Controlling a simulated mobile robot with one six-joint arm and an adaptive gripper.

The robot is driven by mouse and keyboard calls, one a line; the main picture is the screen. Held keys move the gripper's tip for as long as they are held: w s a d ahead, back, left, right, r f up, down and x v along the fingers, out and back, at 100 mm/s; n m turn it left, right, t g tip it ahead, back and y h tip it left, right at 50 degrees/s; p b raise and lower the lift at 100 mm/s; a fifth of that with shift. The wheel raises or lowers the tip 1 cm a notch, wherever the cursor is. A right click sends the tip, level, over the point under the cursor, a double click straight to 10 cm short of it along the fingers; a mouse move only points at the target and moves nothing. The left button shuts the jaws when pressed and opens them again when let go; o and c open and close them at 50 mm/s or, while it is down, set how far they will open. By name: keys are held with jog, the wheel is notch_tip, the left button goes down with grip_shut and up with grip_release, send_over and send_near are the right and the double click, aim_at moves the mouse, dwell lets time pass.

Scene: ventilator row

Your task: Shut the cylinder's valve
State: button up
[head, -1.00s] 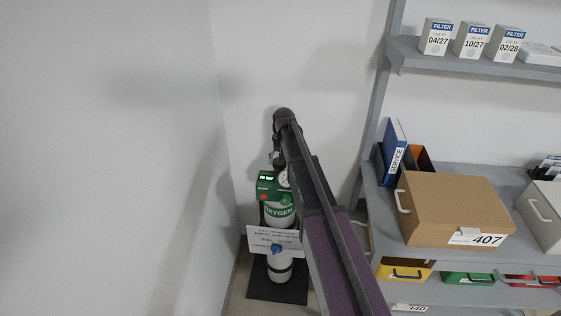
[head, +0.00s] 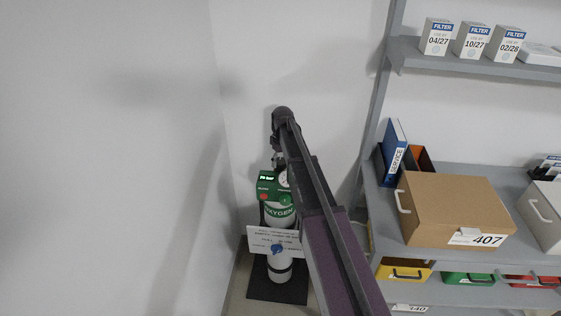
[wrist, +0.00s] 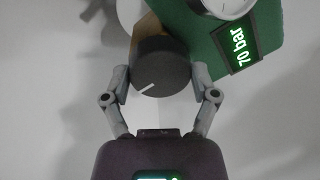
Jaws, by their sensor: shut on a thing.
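The oxygen cylinder (head: 279,217) stands upright in the corner, with a green head block (head: 270,184) on top; the block also shows in the wrist view (wrist: 215,35). Its display (wrist: 238,47) reads "70 bar". The valve is a round dark knob (wrist: 160,68) with a white line mark pointing to the lower left. My gripper (wrist: 161,80) has one finger on each side of the knob and is shut on it. In the head view my arm hides the knob and most of the gripper.
A grey shelf unit (head: 372,200) with a cardboard box (head: 452,205) and a blue binder (head: 394,147) stands close on the right. Walls are behind and to the left.

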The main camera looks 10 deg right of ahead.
jog(key=shift+s, duration=0.1)
dwell(0.4)
jog(key=o, duration=1)
jog(key=shift+r, duration=0.15)
